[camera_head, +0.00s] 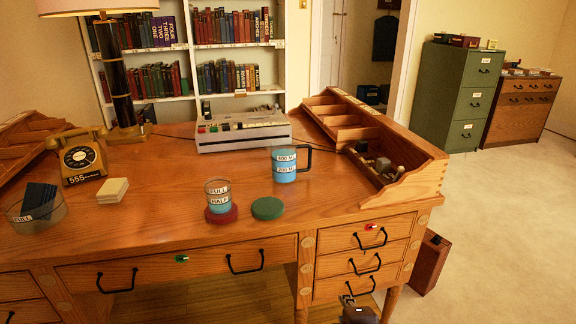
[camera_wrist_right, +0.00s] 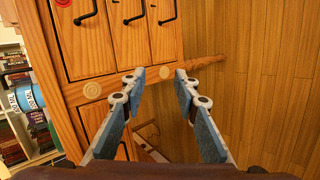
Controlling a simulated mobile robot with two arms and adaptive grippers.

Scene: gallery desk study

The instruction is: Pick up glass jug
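The glass jug (camera_head: 284,165) stands upright on the desk, right of the middle. It holds blue liquid, carries labels reading 400 ML and 200 ML, and has a black handle on its right. What appears to be the jug also shows at the left edge of the right wrist view (camera_wrist_right: 27,97), partly cut off. My right gripper (camera_head: 349,300) is low in front of the right-hand drawers, below the desktop and well apart from the jug. In the right wrist view its fingers (camera_wrist_right: 157,75) are spread with nothing between them. My left gripper is not in view.
A glass (camera_head: 218,196) stands on a red coaster (camera_head: 221,215), left of a green disc (camera_head: 268,208). A grey machine (camera_head: 242,132) is behind the jug; a wooden organizer (camera_head: 420,165) stands to its right.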

